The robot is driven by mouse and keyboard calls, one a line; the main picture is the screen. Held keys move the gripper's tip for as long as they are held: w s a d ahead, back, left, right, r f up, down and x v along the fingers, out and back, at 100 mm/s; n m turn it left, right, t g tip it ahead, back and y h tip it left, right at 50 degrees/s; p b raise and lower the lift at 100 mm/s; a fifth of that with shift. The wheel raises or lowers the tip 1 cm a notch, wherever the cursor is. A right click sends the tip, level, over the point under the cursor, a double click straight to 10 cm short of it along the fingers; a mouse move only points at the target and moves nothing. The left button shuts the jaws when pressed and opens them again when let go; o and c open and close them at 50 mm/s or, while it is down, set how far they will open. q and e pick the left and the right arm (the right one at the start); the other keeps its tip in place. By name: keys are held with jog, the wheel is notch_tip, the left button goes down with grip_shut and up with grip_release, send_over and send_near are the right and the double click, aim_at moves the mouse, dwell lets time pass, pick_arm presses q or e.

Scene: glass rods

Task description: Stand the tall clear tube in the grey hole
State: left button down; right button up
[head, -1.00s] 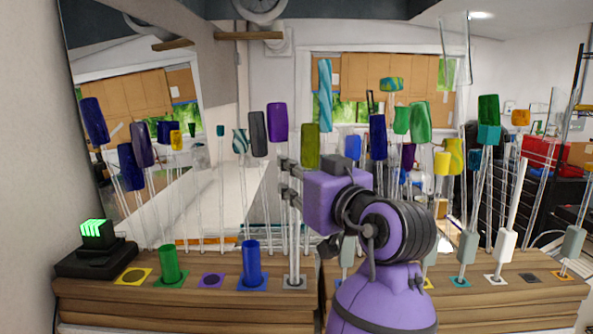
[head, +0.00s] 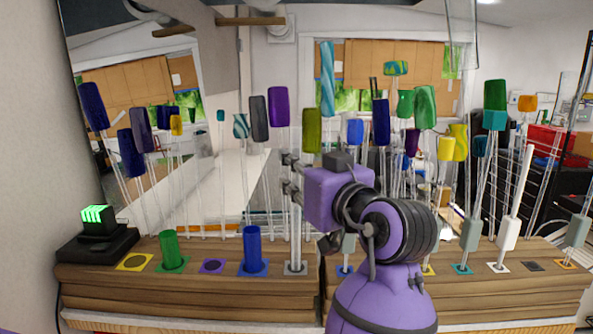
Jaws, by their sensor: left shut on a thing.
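My left gripper (head: 290,175) is shut on the tall clear tube (head: 296,235). It holds the tube upright above the counter, left of my purple wrist. The tube's lower end meets the grey-bordered square (head: 303,270) of the grey hole. I cannot tell how deep it sits, as the hole's opening is covered by the tube. The tube's upper part is hard to pick out against the clear rods behind. My right gripper is not in view.
A blue cup (head: 251,248) and a green cup (head: 168,248) stand left of the tube. Empty yellow (head: 134,262) and purple (head: 211,266) squares lie beside them. A dark box with a green display (head: 97,235) is far left. Many thin rods with coloured tops crowd behind.

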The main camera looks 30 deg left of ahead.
pick_arm(q)
jog(key=shift+f, duration=0.25)
jog(key=c, duration=1.6)
grip_release()
jog(key=shift+o, duration=0.2)
jog(key=shift+d, duration=0.1)
jog(key=v, duration=0.7)
jog(key=shift+s+d, duration=0.1)
jog(key=shift+d, duration=0.05)
